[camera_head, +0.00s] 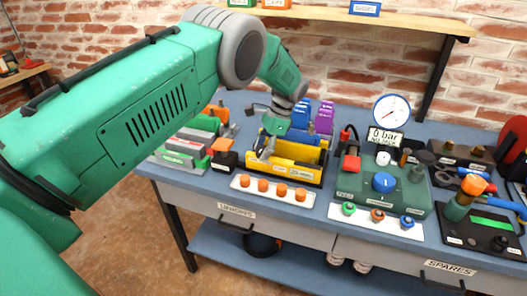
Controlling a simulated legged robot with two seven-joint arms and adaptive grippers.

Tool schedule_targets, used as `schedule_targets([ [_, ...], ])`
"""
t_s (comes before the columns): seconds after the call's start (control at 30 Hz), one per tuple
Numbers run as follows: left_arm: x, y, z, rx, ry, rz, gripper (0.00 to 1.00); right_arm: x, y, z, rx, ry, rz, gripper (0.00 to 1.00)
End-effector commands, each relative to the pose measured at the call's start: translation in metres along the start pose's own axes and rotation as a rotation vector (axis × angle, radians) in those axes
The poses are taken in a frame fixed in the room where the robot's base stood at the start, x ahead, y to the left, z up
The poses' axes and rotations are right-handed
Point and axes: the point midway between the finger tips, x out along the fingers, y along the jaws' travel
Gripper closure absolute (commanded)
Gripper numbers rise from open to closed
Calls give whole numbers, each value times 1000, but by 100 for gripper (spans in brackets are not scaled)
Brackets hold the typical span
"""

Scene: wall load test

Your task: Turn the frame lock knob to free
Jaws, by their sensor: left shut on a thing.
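My left arm reaches from the left across the bench. Its gripper (267,150) points down at the left end of a yellow and black frame (296,170). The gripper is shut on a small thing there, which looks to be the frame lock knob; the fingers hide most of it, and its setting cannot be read. Blue and purple pieces (323,118) stand behind the yellow frame. My right gripper is not in view.
A white strip with several orange knobs (262,186) lies in front of the frame. A green panel with a blue knob (384,182) and a round gauge (391,111) stand to the right. An orange-topped part (473,184) is farther right. Green-and-grey blocks (184,147) sit left.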

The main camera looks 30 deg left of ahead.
Motion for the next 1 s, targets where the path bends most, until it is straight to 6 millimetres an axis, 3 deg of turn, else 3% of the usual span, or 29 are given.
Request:
schedule_targets([
  [0.43, -1, -2, 0, -10, 4, 0, 93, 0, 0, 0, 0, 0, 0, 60],
  [0.47, -1, -1, 0, -10, 4, 0, 57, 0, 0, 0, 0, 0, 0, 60],
  [0.5, 0, -1, 0, -10, 4, 0, 44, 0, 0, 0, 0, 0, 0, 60],
  [0.83, -2, 0, 0, -9, 3, 2, 44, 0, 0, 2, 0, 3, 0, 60],
  [1.0, -19, -1, -1, -8, 5, 0, 44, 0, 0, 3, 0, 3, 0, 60],
])
